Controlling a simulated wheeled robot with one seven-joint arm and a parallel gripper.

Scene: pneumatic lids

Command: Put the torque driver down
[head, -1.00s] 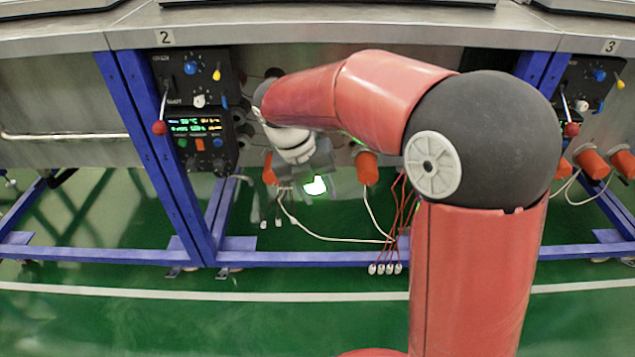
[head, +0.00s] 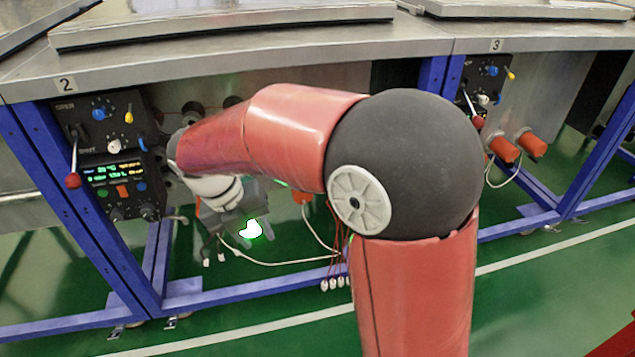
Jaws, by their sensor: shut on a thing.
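My gripper (head: 248,228) is in the head view left of the middle, low in front of bench 2, at the end of my red arm. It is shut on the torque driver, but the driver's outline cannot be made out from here. A bright white-green glow sits at the gripper's fingers and hides detail. The gripper is in the air above the green floor, with the dangling cables close by.
Bench 2 (head: 200,59) has a metal top, blue legs and a control panel (head: 110,155) with a red-knobbed lever (head: 73,180). Bench 3's panel (head: 487,90) and orange cylinders (head: 504,149) are to the right. Green floor (head: 560,290) is open at lower right.

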